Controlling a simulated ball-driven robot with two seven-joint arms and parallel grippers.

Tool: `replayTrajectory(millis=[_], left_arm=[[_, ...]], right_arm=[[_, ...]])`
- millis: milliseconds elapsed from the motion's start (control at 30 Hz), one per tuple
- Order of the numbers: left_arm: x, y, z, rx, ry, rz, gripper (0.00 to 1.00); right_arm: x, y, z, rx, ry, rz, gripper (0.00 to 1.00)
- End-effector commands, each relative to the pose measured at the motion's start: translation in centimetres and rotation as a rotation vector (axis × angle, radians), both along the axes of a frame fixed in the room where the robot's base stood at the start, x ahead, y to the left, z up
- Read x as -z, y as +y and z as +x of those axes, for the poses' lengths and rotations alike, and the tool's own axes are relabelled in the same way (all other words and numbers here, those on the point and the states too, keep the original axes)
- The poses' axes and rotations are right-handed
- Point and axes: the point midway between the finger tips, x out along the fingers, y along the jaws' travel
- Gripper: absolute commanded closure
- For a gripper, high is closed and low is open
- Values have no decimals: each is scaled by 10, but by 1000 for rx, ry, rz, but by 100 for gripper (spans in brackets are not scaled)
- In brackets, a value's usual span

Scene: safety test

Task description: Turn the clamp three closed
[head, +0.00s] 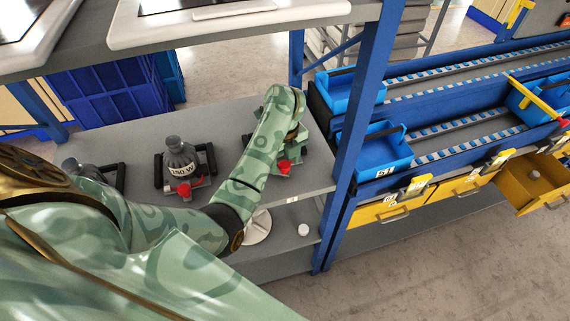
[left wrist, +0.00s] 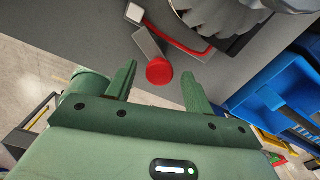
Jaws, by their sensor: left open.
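The clamp at the right of the grey shelf has a red knob (head: 284,167), partly hidden by my left gripper (head: 292,155). In the left wrist view, the open left gripper (left wrist: 159,72) has its two green fingers on either side of this red knob (left wrist: 160,71), with gaps showing on both sides. A grey metal piece (left wrist: 150,43) joins the knob to the clamp. A ribbed grey object (left wrist: 250,15) shows above. I cannot read a number on the clamp. My right gripper is not in view.
Another bottle (head: 80,170) stands at the left. A blue post (head: 352,130) rises right of my gripper; blue bins (head: 385,157) and a conveyor lie beyond it.

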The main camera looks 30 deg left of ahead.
Motion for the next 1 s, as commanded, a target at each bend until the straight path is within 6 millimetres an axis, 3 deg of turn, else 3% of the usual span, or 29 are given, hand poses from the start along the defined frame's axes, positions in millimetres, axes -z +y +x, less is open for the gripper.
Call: replayTrajectory(millis=[300, 467, 1000], left_arm=[[3, 0, 0, 1, -1, 0, 48], [3, 0, 0, 1, -1, 0, 92], [1, -1, 0, 126, 2, 0, 92]], right_arm=[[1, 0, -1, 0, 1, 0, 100], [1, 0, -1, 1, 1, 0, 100], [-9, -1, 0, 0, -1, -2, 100]])
